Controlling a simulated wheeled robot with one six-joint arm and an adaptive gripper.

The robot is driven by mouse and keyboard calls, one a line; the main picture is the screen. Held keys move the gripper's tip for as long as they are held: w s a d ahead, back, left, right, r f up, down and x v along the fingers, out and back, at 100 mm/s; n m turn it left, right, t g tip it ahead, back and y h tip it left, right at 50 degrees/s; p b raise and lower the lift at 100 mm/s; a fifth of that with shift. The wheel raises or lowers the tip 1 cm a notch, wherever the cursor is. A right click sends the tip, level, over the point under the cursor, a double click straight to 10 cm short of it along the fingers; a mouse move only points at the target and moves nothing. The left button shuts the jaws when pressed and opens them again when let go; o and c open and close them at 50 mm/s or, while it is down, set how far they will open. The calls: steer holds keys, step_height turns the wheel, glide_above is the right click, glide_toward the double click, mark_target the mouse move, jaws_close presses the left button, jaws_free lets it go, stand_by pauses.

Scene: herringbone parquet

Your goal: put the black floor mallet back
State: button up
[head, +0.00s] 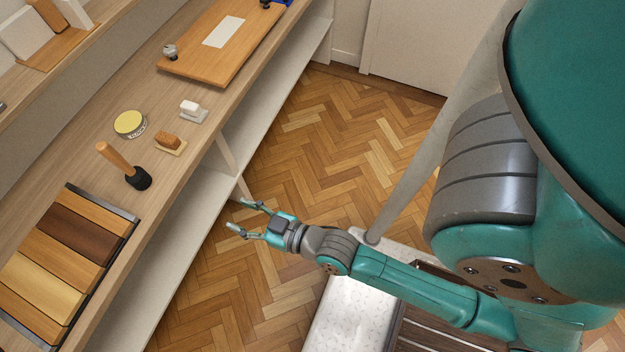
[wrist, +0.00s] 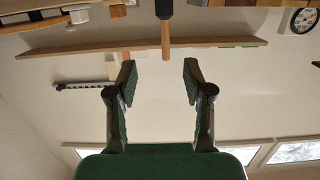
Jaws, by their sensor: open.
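The black floor mallet (head: 138,178) stands on its black head on the wooden bench, its wooden handle leaning up to the left. In the wrist view, which looks upside down, the mallet (wrist: 165,38) hangs in from the top edge, beyond the fingertips. My gripper (head: 241,216) is open and empty, out over the floor in front of the bench, to the right of the mallet and apart from it. Its two fingers also show spread in the wrist view (wrist: 159,68).
A wall shelf (wrist: 110,43) and a clock (wrist: 304,20) show in the wrist view.

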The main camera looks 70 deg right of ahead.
steer(key=s+r, duration=0.2)
steer(key=s, duration=0.8)
steer(key=s+r+g, duration=0.1)
steer(key=s+r, duration=0.2)
steer(key=s, duration=0.8)
steer(key=shift+a+g, duration=0.3)
steer(key=shift+a, duration=0.1)
